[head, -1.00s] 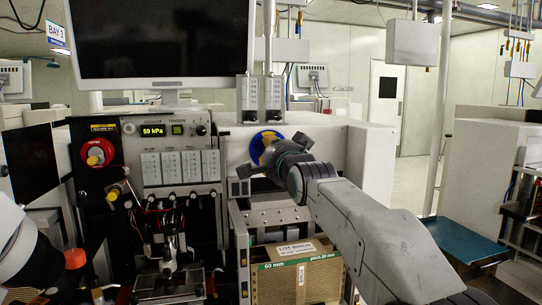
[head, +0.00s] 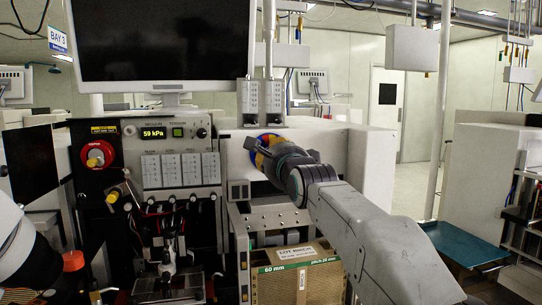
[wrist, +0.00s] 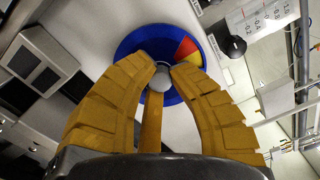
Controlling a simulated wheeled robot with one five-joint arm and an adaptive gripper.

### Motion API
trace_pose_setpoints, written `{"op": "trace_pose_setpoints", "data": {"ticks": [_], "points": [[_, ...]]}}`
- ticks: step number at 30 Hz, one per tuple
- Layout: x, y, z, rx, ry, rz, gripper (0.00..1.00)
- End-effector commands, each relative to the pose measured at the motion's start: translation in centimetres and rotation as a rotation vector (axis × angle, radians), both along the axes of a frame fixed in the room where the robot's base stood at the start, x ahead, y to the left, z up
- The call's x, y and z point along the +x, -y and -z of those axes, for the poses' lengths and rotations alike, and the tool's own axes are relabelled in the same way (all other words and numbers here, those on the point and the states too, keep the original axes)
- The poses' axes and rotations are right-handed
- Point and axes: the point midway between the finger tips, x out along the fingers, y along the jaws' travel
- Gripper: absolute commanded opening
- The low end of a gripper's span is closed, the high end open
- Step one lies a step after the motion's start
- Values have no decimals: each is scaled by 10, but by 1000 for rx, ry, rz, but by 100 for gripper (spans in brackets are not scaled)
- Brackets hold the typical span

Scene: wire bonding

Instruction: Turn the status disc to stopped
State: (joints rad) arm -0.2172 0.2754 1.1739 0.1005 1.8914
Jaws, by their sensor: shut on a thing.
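The status disc has a blue rim (head: 254,145) and is mounted on a pale panel; my gripper covers part of it in the head view. In the wrist view the disc (wrist: 126,50) shows a red and yellow sector at its upper right. Its grey centre knob (wrist: 158,86) is between my ochre fingertips. My gripper (wrist: 160,76) is shut on the knob, and in the head view my gripper (head: 268,152) reaches the disc from the lower right. An ochre bar runs down from the knob between the fingers. Lettering on the disc is not readable.
A lot box (head: 300,280) stands below. A black round knob (wrist: 236,46) sits near the disc.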

Motion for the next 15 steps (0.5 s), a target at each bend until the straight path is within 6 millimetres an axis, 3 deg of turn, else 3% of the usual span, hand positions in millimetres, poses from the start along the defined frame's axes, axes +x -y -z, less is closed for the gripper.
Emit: {"op": "trace_pose_setpoints", "data": {"ticks": [15], "points": [[0, 1, -2, 30, -2, 2, 0]]}}
